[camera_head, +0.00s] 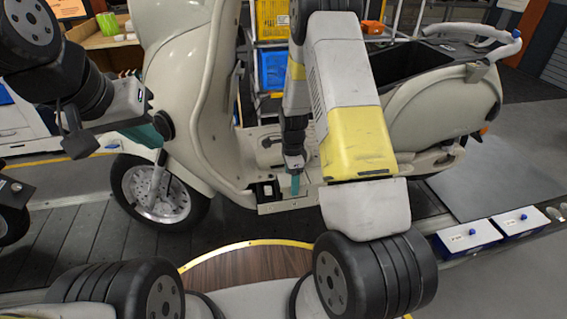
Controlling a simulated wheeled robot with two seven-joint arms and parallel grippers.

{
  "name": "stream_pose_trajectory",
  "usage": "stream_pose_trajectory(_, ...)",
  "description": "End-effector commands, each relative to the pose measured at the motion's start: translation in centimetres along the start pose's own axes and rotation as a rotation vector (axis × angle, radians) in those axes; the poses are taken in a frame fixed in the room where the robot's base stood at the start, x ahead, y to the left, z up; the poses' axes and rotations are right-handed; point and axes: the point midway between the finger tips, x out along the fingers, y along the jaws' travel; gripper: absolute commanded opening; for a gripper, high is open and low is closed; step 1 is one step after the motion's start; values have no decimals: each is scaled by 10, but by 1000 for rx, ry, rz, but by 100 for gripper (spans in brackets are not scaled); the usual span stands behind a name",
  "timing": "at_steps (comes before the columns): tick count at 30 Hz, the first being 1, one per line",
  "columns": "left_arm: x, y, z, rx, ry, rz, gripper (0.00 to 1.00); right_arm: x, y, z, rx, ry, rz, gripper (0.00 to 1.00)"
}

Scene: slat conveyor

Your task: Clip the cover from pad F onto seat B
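A cream scooter (205,75) stands on the conveyor. A metal plate (283,207) with a small dark recess (267,190) sits at the edge of its footboard; I cannot read a seat letter. My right gripper (295,186) points down with teal fingertips at this plate, just right of the recess. The tips are seen edge-on, so their opening and any held cover are unclear. My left gripper (146,134), also teal-tipped, is at the scooter's front, well away from the plate. Its fingers are mostly hidden.
The dark slat conveyor (75,240) runs beneath the scooter. A grey mat or plate (490,180) lies at the right, with bare surface. Blue and yellow bins (272,70) on a rack stand behind the scooter. My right arm hides part of the footboard.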

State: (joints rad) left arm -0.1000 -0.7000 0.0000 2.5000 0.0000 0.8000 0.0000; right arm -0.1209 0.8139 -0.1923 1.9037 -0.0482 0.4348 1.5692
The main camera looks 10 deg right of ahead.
Motion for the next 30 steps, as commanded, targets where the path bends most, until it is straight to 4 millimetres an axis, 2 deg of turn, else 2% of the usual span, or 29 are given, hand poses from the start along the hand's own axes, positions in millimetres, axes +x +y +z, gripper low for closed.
stream_pose_trajectory(2,0,0,0,0,0,0,0,0,-1,0,0,0,-4,85)
stream_pose_trajectory(14,0,0,0,0,0,0,0,-4,-4,0,0,0,-12,85)
stream_pose_trajectory(24,0,0,0,0,0,0,0,-57,-2,0,0,0,-10,85)
stream_pose_trajectory(30,0,0,0,0,0,0,0,-76,0,0,0,0,-1,85)
